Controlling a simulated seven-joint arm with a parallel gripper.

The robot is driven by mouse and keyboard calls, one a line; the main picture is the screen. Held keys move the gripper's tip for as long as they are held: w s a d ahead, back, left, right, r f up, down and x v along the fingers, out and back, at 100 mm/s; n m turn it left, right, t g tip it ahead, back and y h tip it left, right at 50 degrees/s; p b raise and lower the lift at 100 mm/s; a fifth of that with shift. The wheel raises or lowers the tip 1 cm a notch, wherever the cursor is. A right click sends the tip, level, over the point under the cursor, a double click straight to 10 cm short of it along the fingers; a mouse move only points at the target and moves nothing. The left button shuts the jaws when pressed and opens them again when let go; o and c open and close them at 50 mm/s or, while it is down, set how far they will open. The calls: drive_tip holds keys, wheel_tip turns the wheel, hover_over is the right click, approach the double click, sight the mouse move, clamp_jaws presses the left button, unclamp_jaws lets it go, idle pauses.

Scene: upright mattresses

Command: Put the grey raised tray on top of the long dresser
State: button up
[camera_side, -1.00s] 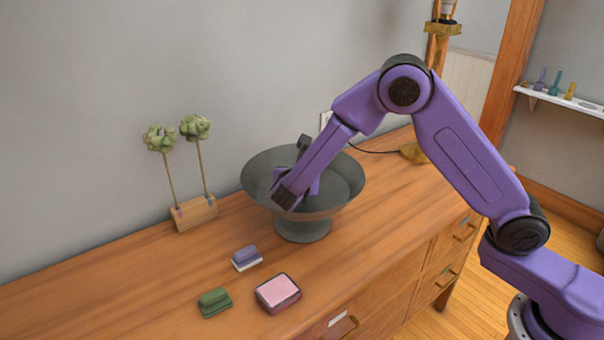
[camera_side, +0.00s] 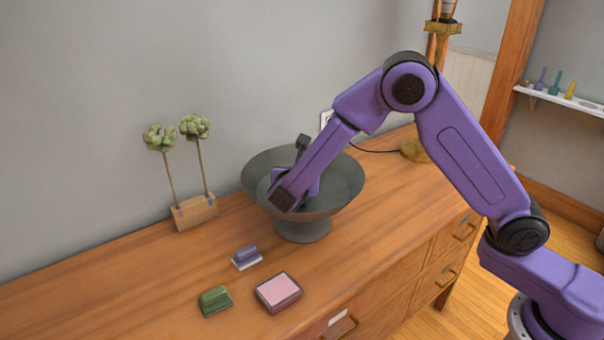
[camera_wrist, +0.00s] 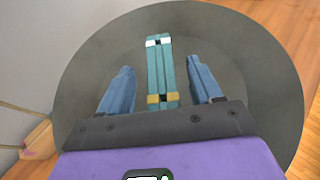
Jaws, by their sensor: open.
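The grey raised tray (camera_side: 258,172) is a wide dark bowl on a short foot. It stands upright on the long dresser (camera_side: 385,225), near the wall. My gripper (camera_side: 300,200) is down inside the tray's bowl, and its fingertips are mostly hidden in the side view. In the wrist view my gripper (camera_wrist: 161,75) is open, with one blue finger on each side of a teal object (camera_wrist: 160,70) with white and yellow ends. The teal object lies in the tray (camera_wrist: 262,75), with gaps to both fingers.
A wooden block with two green flower heads (camera_side: 195,212) stands to the left. A purple-and-white piece (camera_side: 246,257), a green piece (camera_side: 215,300) and a pink-topped box (camera_side: 278,291) lie in front. A brass lamp base (camera_side: 414,151) is at the right. The dresser's left top is clear.

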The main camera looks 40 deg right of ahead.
wheel_tip(320, 180, up, 4)
hover_over(295, 217)
drive_tip(key=shift+w+d, duration=0.2)
drive_tip(key=shift+w, duration=0.2)
drive_tip(key=s+d+m+g, duration=0.1)
drive_tip(key=s+d, duration=0.1)
drive_tip(key=s+d+m+g+y, duration=0.1)
drive_tip(key=s+d+m, duration=0.1)
drive_tip(key=shift+s+d+r, duration=0.1)
drive_tip(key=shift+s, duration=0.3)
drive_tip(key=s+d+m+g+y, duration=0.2)
drive_tip(key=s+d+m+y, duration=0.1)
drive_tip(key=s, duration=0.6)
drive_tip(key=s+d+m+g+y, duration=0.3)
drive_tip(key=s+m, duration=0.1)
drive_tip(key=s, duration=0.5)
drive_tip(key=s+d+m+g+y, duration=0.2)
drive_tip(key=s+d+m+y, duration=0.1)
drive_tip(key=s, duration=0.6)
drive_tip(key=shift+d+f+m, duration=0.2)
drive_tip(key=shift+f+m, duration=0.15)
drive_tip(key=shift+m, duration=0.35)
